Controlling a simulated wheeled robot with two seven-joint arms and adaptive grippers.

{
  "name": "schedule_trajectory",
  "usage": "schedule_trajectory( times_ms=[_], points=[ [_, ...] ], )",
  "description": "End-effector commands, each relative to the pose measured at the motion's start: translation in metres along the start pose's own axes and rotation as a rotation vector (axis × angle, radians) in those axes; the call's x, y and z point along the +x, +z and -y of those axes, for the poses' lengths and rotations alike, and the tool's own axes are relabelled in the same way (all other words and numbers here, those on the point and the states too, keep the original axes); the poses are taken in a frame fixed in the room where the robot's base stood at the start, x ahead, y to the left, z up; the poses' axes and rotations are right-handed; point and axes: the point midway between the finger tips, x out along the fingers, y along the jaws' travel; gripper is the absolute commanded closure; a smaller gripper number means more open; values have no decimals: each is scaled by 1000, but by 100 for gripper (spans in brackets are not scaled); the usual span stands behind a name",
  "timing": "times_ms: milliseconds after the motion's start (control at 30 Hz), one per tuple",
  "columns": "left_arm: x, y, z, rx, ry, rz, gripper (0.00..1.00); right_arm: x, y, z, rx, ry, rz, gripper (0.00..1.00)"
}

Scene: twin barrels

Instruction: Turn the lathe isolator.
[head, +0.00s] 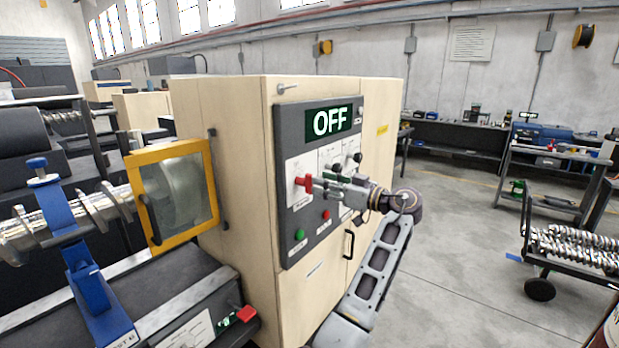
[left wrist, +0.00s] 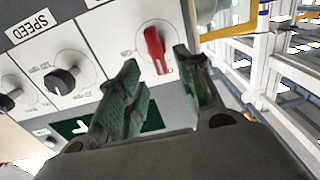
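The lathe isolator is a red rotary handle (head: 302,182) on a white plate at the left of the dark control panel (head: 288,128). In the left wrist view the red handle (left wrist: 155,47) is ahead of the fingertips, roughly between them. My left gripper (head: 318,184) is in front of the panel, just right of the handle in the head view. In the left wrist view its two green-padded fingers (left wrist: 157,62) are apart with nothing gripped. I cannot tell whether a fingertip touches the handle. The panel display (head: 332,121) reads OFF. My right gripper is not in view.
A yellow-framed guard (head: 156,246) stands at the left. The floor (head: 460,260) to the right is open, with a cart (head: 575,245) beyond.

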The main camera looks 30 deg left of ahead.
Motion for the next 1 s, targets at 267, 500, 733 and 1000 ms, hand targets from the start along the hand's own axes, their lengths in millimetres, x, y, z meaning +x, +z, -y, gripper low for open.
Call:
schedule_trajectory(
  times_ms=[267,500,733,1000],
  points=[
    [36,-2,0,1,0,-1,64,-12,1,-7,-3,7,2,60],
    [54,-1,0,1,1,0,64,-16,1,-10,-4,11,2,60],
    [57,0,0,1,1,0,64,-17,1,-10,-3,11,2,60],
    [57,0,0,1,1,0,80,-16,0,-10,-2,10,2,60]
  ],
)
